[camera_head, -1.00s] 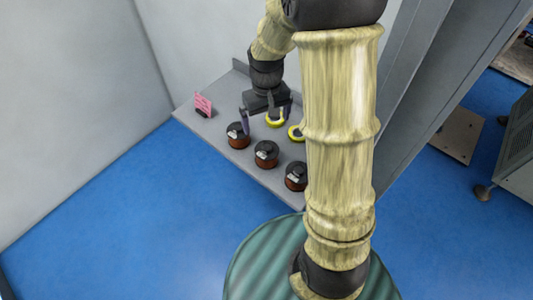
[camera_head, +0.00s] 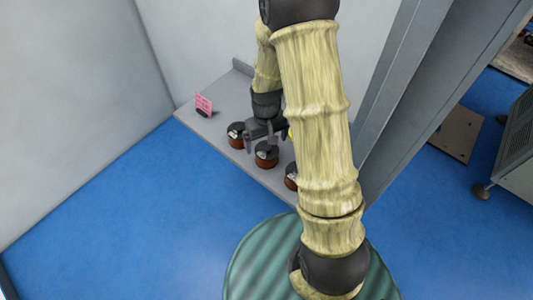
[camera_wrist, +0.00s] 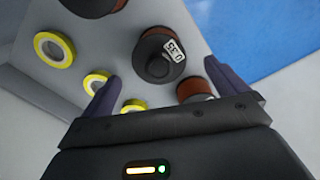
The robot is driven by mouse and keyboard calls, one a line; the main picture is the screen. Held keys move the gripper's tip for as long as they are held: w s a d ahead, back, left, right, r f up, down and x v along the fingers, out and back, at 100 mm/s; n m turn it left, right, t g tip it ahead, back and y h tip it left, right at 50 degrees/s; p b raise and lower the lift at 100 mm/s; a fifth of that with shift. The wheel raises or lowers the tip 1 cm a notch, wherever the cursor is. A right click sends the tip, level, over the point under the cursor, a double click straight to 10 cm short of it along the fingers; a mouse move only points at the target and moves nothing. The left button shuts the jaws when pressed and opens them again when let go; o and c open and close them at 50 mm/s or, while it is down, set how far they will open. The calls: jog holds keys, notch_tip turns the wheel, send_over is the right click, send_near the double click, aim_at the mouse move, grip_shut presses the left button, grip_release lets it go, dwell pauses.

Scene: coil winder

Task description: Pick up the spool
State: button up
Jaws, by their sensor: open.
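Dark spools with copper-brown windings stand in a row on the grey shelf. In the head view they are the left spool (camera_head: 236,138), the middle spool (camera_head: 266,160) and the right spool (camera_head: 290,177), partly behind my arm. My gripper (camera_head: 266,140) is open, just above and behind the middle spool. In the wrist view a spool (camera_wrist: 158,62) labelled 0.35 shows between and beyond the two purple fingertips of my gripper (camera_wrist: 163,84). The jaws hold nothing. I cannot tell whether the fingers are level with the spool.
The shelf (camera_head: 212,125) stands against the grey wall and carries a pink sign (camera_head: 204,104). Yellow rings (camera_wrist: 66,62) lie beside the spools. One spool (camera_wrist: 195,90) is close to the right finger. Blue floor (camera_head: 110,205) is open in front.

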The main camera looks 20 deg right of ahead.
aim_at(267, 146)
jog(key=shift+w+d+f+p, duration=0.1)
jog(key=shift+f+p, duration=0.35)
jog(key=shift+f, duration=0.85)
jog(key=shift+w+f+p, duration=0.1)
jog(key=shift+f+p, duration=0.3)
jog(key=shift+f, duration=0.9)
jog(key=shift+s, duration=0.1)
jog(key=c, duration=1.5)
jog(key=shift+r, duration=0.1)
notch_tip(267, 146, up, 10)
jog(key=shift+b, duration=0.9)
